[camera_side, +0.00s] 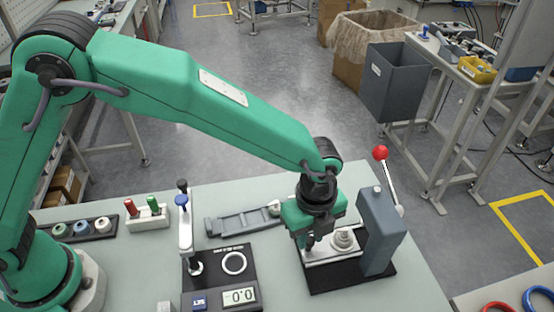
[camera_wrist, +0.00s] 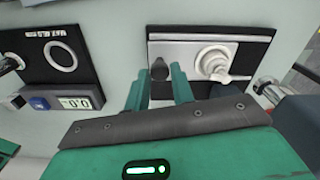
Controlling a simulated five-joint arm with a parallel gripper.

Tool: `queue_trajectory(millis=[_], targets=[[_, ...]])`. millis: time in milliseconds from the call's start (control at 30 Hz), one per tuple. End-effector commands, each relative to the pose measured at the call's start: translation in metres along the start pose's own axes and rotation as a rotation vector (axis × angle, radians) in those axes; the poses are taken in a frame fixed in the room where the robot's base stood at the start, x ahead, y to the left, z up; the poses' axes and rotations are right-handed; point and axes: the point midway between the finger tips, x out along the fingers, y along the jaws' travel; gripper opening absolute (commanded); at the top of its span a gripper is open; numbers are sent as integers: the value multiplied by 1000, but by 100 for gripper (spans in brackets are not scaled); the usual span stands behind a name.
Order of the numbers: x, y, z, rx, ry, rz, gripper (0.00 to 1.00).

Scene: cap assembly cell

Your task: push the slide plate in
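The slide plate (camera_side: 322,254) is a flat silver plate on the press's black base (camera_side: 350,280); it also shows in the wrist view (camera_wrist: 188,50). A pale stepped round part (camera_side: 343,238) stands on it, beside the grey press column (camera_side: 380,232). A dark knob (camera_wrist: 160,69) is at the plate's left end. My gripper (camera_wrist: 159,76) is over that left end, its two green fingers apart with the knob seen between their tips. Whether they touch the knob is unclear. In the side view my gripper (camera_side: 311,240) hides part of the plate.
A lever with a red ball (camera_side: 380,153) rises beside the column. A black gauge box (camera_side: 216,268) with a display and a small upright stand is to the left. The table right of the press is bare.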

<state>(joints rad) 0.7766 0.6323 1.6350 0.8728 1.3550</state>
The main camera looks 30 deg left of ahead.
Motion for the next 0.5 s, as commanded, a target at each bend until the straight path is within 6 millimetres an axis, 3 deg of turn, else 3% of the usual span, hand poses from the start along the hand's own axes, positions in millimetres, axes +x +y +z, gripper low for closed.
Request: queue_trajectory(millis=[100, 500], targets=[[0, 0, 0, 1, 0, -1, 43], [-4, 0, 0, 0, 0, 0, 43]])
